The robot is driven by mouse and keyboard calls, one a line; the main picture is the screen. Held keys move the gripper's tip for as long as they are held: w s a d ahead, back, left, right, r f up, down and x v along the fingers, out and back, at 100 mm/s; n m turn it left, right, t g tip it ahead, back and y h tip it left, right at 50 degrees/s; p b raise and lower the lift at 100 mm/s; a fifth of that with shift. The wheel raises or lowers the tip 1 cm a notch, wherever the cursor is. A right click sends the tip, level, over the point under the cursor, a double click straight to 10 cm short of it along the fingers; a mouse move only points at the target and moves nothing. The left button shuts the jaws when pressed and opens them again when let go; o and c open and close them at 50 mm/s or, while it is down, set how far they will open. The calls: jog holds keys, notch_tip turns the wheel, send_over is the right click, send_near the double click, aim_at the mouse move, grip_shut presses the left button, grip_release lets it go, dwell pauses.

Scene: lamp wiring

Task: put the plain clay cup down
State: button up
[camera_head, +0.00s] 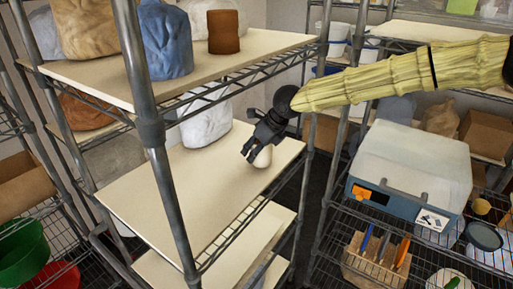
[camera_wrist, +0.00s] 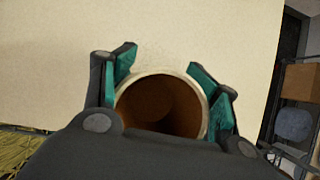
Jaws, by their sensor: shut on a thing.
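The plain clay cup (camera_head: 263,157) is pale outside and sits low under my gripper (camera_head: 256,148), over the right part of the middle shelf board (camera_head: 150,190). In the wrist view my gripper (camera_wrist: 168,92) has its teal finger pads on both sides of the cup, shut on it. The cup's pale rim (camera_wrist: 160,74) and brown, empty inside face the camera. It looks upright. I cannot tell whether its base touches the board.
A pale, wrapped lump (camera_head: 206,118) stands on the same board, behind and left of the cup. The upper shelf (camera_head: 270,48) holds bagged lumps and a brown cylinder (camera_head: 223,32). A steel post (camera_head: 150,130) stands in front. The board's left part is clear.

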jog(key=shift+w+f, duration=0.1)
jog(key=shift+f, duration=0.3)
jog(key=o, duration=1.3)
jog(key=shift+f, duration=0.1)
jog(key=shift+c, duration=0.2)
jog(key=b+v, duration=0.2)
jog(key=v, duration=1)
jog(key=shift+b, duration=0.35)
